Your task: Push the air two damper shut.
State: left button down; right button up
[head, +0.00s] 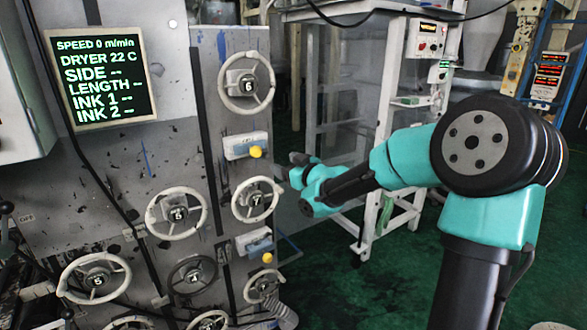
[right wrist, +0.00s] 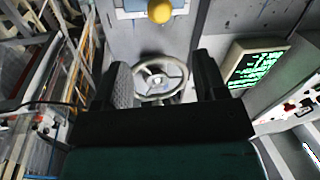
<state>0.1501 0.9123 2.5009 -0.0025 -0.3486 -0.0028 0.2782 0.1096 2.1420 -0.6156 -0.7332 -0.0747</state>
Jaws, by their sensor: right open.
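Two pale damper boxes with yellow knobs are on the grey machine panel in the head view: an upper one (head: 243,146) and a lower one (head: 255,242). I cannot read which is air two. My right gripper (head: 298,166) hangs just right of the panel, between the two boxes in height and apart from both. Its two dark fingers are spread and empty in the right wrist view. A handwheel shows between them, beyond the fingertips, and a yellow knob (right wrist: 160,11) under a pale box is at the top edge. My left gripper is out of view.
Handwheels surround the boxes, one above (head: 246,83) and one between them (head: 255,199). More wheels fill the panel's lower left. A readout screen (head: 98,78) is at upper left. A white frame (head: 375,150) stands behind my right arm. Green floor is open at lower right.

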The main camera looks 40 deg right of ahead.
jog(key=shift+s+d, duration=0.2)
jog(key=shift+s, duration=1.2)
jog(key=a+f+m+g, duration=0.1)
jog(key=a+f+g, duration=0.25)
jog(key=f, duration=0.65)
jog(key=a+f+m+g, duration=0.15)
jog(key=a+f, duration=0.25)
jog(key=f, duration=0.7)
jog(key=a+f+m+g, duration=0.1)
jog(key=a+f+g, duration=0.2)
jog(key=f, duration=0.7)
jog(key=s+a+f+m+g, duration=0.1)
jog(key=s+a+f+g, duration=0.3)
jog(key=s+f, duration=0.6)
jog(key=s+a+f+m+g+y, duration=0.1)
jog(key=s+a+f+g, duration=0.4)
jog(key=s+a+f, duration=0.3)
jog(key=s+f, duration=0.3)
jog(key=shift+s+a+f+y, duration=0.15)
jog(key=shift+a+f+y, duration=0.15)
jog(key=shift+f, duration=0.1)
